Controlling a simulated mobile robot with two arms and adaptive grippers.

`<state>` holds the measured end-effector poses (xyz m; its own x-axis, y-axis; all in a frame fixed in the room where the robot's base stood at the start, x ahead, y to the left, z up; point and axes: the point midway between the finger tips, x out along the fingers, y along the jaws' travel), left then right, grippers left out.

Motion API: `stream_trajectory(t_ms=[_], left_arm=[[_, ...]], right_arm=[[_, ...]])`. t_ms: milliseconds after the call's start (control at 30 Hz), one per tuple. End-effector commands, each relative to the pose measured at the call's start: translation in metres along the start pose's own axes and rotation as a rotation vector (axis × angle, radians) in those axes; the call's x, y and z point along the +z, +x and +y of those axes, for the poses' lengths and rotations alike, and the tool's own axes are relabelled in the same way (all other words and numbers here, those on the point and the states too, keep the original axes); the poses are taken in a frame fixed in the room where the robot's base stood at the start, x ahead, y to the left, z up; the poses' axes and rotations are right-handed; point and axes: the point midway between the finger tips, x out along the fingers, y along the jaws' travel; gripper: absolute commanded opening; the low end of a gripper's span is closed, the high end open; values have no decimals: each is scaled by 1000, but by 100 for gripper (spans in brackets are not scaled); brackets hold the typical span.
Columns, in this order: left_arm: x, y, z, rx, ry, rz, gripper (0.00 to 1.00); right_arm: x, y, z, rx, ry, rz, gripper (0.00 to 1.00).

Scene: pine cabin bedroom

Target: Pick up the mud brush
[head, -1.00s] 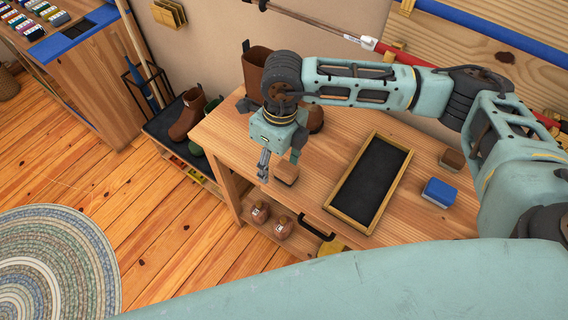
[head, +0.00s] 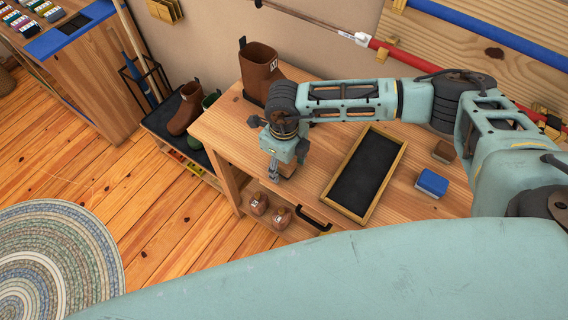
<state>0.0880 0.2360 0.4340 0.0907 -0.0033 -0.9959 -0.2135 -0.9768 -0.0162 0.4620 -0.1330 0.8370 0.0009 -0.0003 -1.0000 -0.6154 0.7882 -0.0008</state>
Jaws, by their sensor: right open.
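My right gripper (head: 281,172) points down over the left part of the wooden bench (head: 225,128), close to its front edge. Its jaws are open and small in the picture. The small brown wooden block, which may be the mud brush, is hidden under or behind this gripper; I cannot tell whether it lies between the fingers. Two other small block-shaped things, a brown one (head: 444,151) and a blue one with a pale side (head: 432,184), lie right of the tray. My left gripper is not in view.
A black tray with a wooden rim (head: 333,200) lies right of the gripper. A brown boot (head: 258,72) stands at the bench's back left. Small brown bottles (head: 281,216) stand on the shelf below. More boots (head: 186,110) stand on a low rack at left.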

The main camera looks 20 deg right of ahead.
Motion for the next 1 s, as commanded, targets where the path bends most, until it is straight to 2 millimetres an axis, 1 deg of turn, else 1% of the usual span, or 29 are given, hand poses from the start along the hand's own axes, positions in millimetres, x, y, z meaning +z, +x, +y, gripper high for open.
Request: stream_trajectory(t_ms=[33,67,567,867,1000], left_arm=[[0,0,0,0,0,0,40],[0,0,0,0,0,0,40],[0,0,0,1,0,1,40],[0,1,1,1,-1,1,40],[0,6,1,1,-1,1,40]], right_arm=[[0,0,0,0,0,0,55],[0,0,0,0,0,0,53],[0,0,0,0,1,0,9],[0,-2,0,0,1,-1,8],[1,-11,0,1,1,-2,8]])
